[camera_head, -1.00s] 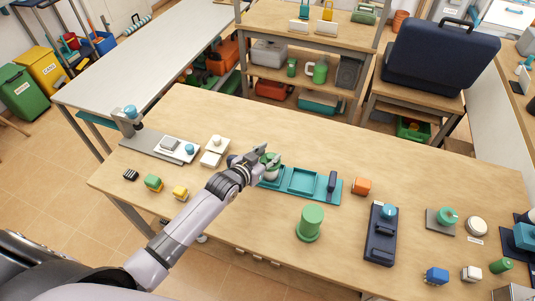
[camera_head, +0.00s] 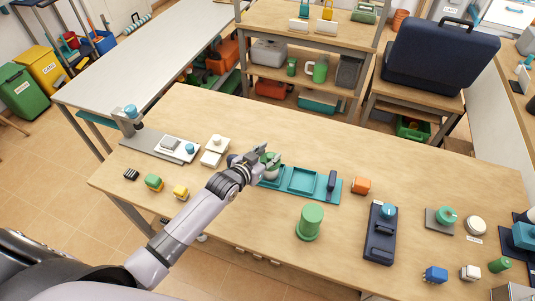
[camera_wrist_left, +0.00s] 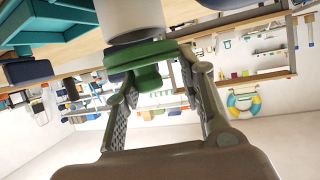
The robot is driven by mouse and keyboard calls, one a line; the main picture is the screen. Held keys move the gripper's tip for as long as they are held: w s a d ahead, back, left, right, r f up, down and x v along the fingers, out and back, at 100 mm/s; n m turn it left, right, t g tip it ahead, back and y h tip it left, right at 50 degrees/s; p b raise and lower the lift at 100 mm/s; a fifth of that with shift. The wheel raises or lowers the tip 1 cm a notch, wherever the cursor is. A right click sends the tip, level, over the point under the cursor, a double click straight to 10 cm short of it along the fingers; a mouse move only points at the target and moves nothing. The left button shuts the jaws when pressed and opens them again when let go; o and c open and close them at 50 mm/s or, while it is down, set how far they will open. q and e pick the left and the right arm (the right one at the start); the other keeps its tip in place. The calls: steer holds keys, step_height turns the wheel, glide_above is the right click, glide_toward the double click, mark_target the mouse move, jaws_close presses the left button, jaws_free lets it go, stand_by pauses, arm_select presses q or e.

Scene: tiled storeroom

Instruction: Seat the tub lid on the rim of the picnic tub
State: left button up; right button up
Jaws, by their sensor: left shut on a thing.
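My left gripper (camera_head: 268,158) is over the left end of the teal tray (camera_head: 303,181). It is shut on a green part, which I take to be the tub lid (camera_wrist_left: 143,57); the fingers partly cover it in the head view. A pale round body, which I take to be the picnic tub (camera_head: 271,172), shows directly under the green part at the tray's left compartment. In the upside-down left wrist view the pale tub (camera_wrist_left: 132,18) lies against the green part. I cannot tell whether the lid is fully seated or a small gap remains. My right gripper is not in view.
The tray's middle compartment (camera_head: 303,180) is empty. A dark upright item (camera_head: 332,182) stands at its right end.

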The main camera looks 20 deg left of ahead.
arm_select(q)
steer(key=shift+f+b, duration=0.55)
steer(key=shift+f, duration=0.55)
stand_by(0.3)
steer(key=o, duration=1)
steer(key=shift+c, duration=0.2)
steer(key=shift+s, duration=0.1)
steer(key=v, duration=1.2)
steer(key=shift+r, duration=0.1)
